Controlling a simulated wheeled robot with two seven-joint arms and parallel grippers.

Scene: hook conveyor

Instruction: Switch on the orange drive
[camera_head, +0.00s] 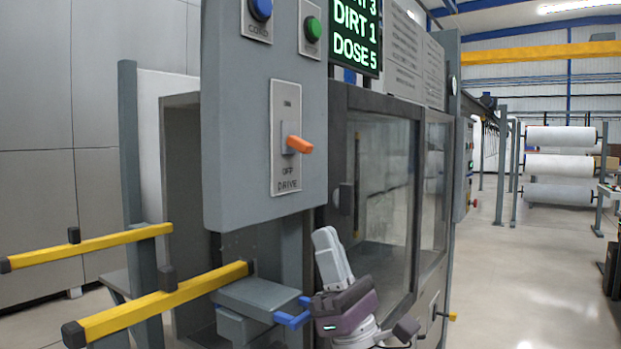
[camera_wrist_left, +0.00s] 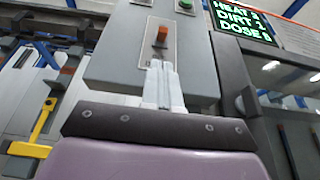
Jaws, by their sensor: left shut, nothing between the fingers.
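The orange drive lever (camera_head: 299,144) sticks out of a light plate (camera_head: 285,182) marked ON at the top, OFF below and DRIVE at the bottom. It points outward and tips slightly down, and its exact setting is hard to tell. The lever also shows in the left wrist view (camera_wrist_left: 161,35), just beyond my fingertips. My left gripper (camera_head: 325,236) is below and a little right of the lever in the head view, apart from it, fingers pointing up. In the left wrist view its fingers (camera_wrist_left: 160,66) are together and empty. My right gripper is not in view.
A glass-doored cabinet (camera_head: 385,200) stands right of my gripper. Yellow rails (camera_head: 160,300) and a grey block with blue parts (camera_head: 260,300) lie lower left.

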